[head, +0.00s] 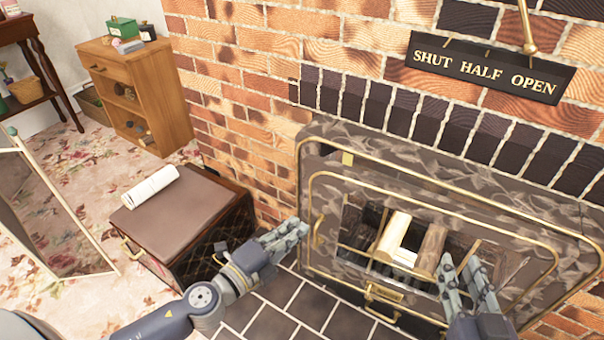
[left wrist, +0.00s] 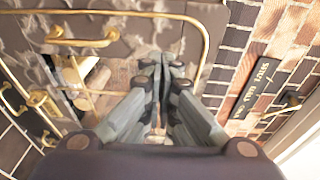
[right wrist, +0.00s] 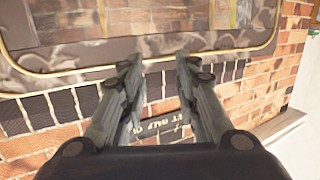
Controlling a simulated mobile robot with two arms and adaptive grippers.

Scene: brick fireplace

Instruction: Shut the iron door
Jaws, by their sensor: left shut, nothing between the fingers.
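The iron door (head: 325,200) is a dark, leaf-patterned panel with gold trim and a barred window on the fireplace front. It seems to stand out from the iron surround (head: 440,160); how far it is open is hard to tell. A brass handle (head: 318,232) is on its left side. My left gripper (head: 303,228) is shut and empty, just left of that handle; whether it touches the door is unclear. In the left wrist view its fingers (left wrist: 160,65) overlap the door. My right gripper (head: 462,262) is open and empty, in front of the door's window.
Logs (head: 398,238) show through the window. A sign (head: 490,68) reads "SHUT HALF OPEN", with a brass pointer (head: 527,28) above. A brown box (head: 180,215) with a paper roll (head: 150,187) stands left of the fireplace, near my left arm. Dark tiles (head: 300,305) lie in front.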

